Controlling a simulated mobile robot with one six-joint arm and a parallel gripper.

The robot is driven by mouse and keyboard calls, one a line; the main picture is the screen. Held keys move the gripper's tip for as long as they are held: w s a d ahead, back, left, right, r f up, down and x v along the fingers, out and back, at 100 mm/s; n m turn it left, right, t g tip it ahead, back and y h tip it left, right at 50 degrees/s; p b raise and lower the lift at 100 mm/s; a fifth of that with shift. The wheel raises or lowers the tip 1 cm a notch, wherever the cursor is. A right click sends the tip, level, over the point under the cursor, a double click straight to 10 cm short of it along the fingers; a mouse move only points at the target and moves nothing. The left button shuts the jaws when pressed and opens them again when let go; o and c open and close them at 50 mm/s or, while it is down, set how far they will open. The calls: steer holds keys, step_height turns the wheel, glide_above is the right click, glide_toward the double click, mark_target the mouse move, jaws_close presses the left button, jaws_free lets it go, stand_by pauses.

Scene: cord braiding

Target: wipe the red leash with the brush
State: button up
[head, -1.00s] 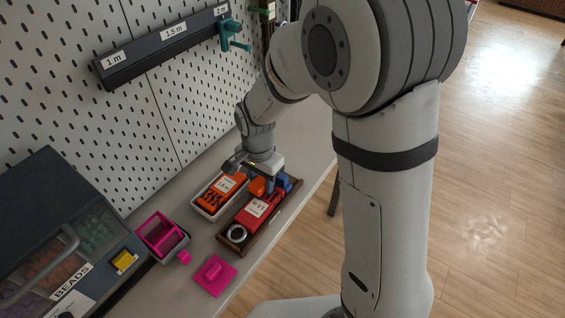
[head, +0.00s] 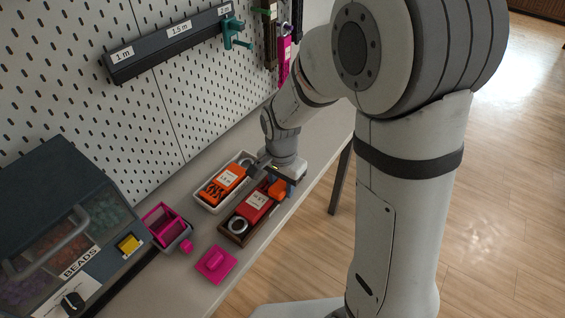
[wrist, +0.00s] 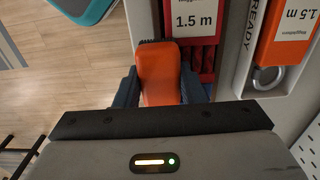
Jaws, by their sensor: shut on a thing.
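The red leash (head: 259,202) with a white 1.5 m label lies in a brown tray (head: 223,236) on the table. Its metal ring (head: 238,226) shows at the near end. My gripper (head: 282,182) is shut on the orange brush (head: 277,189) at the tray's far end. In the wrist view the brush (wrist: 160,75) sits between the dark blue fingers, its dark bristles (wrist: 149,42) just beside the red leash (wrist: 193,58). Whether the bristles touch the leash I cannot tell.
A white tray (head: 205,206) marked READY holds an orange leash (head: 222,185) beside the brown tray. A pink box (head: 162,222), a pink lid (head: 215,263) and a bead case (head: 65,215) are nearer. The pegboard (head: 165,110) stands behind; the table's front edge is close.

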steer(key=r, duration=0.2)
steer(key=shift+w+r+p, duration=0.2)
steer(key=shift+r+p, duration=0.1)
steer(key=shift+r, duration=0.05)
steer(key=shift+s+r+p, duration=0.1)
steer(key=shift+r+p, duration=0.5)
steer(key=shift+r, duration=0.15)
steer(key=shift+r+p, duration=1.5)
steer(key=shift+r, duration=0.5)
